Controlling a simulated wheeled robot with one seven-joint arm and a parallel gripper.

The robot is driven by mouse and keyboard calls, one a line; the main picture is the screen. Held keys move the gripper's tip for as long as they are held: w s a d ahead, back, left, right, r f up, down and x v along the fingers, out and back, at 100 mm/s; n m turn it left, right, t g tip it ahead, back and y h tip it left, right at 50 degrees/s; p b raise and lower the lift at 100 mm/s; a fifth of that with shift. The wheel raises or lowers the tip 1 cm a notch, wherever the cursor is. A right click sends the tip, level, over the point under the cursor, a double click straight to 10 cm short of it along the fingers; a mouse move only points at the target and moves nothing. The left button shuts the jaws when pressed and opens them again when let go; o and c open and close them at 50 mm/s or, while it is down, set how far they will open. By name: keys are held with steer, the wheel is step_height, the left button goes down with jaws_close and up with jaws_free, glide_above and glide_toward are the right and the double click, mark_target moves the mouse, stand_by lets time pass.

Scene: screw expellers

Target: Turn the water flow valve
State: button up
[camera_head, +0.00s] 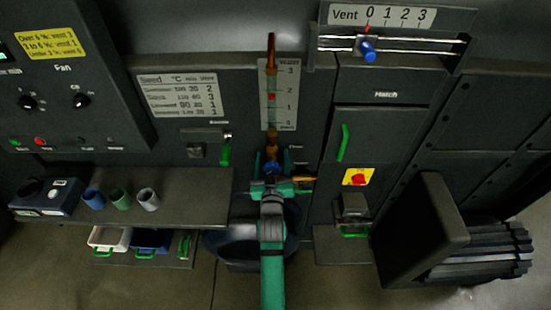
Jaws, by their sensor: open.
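The flow meter (271,92) is an upright tube on a numbered scale plate, with a red float inside and copper-coloured pipe above and below. Below it, near a small label that seems to read "Flow", a blue part (271,168) that looks like the water flow valve's knob shows in part. My gripper (271,162) is in front of it, its open fingers pointing up in the picture, one to each side of the blue part. I cannot tell whether they touch it. My wrist and arm hide what lies lower. A copper-coloured pipe end (304,179) sticks out to the right.
Left are a shelf (190,208) with several cups, a green-handled lever (225,150) and the fan panel (60,90). Right are the hatch's green handle (343,142), a red switch (358,178) and the blue vent slider (368,50). A dark basin (225,245) lies below my gripper.

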mark_target(272, 171)
steer(key=s, duration=1)
steer(key=shift+s, duration=0.35)
steer(key=shift+s+d, duration=0.1)
steer(key=s+f+g, duration=0.1)
steer(key=s+f, duration=0.2)
steer(key=s, duration=1.1)
steer(key=s+f+g, duration=0.1)
steer(key=s+f, duration=0.3)
steer(key=s, duration=1)
steer(key=s+r+m, duration=0.1)
steer(key=s+r, duration=0.2)
steer(key=s, duration=0.7)
steer(key=shift+s+d+r+m+g, duration=0.25)
steer(key=shift+d+r+m+g, duration=0.05)
steer(key=shift+d, duration=0.15)
